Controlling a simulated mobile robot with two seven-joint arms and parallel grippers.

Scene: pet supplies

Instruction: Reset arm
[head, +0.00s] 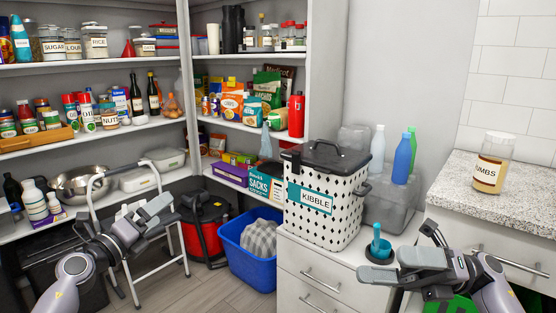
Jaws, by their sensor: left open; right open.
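My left gripper (150,215) is at the lower left, in front of the step stool. Its jaws are open and empty, pointing up and to the right. My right gripper (384,265) is at the lower right, by the white drawer cabinet. It is open, with its fingers pointing left near a small teal scoop in a dark cup (378,249). I cannot tell whether the fingers touch the cup. Part of the cabinet top is hidden behind the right gripper.
A patterned kibble bin (325,208) with a black lid stands on the white cabinet (310,275). Bottles stand behind it. A labelled jar (491,165) sits on the granite counter (450,180).

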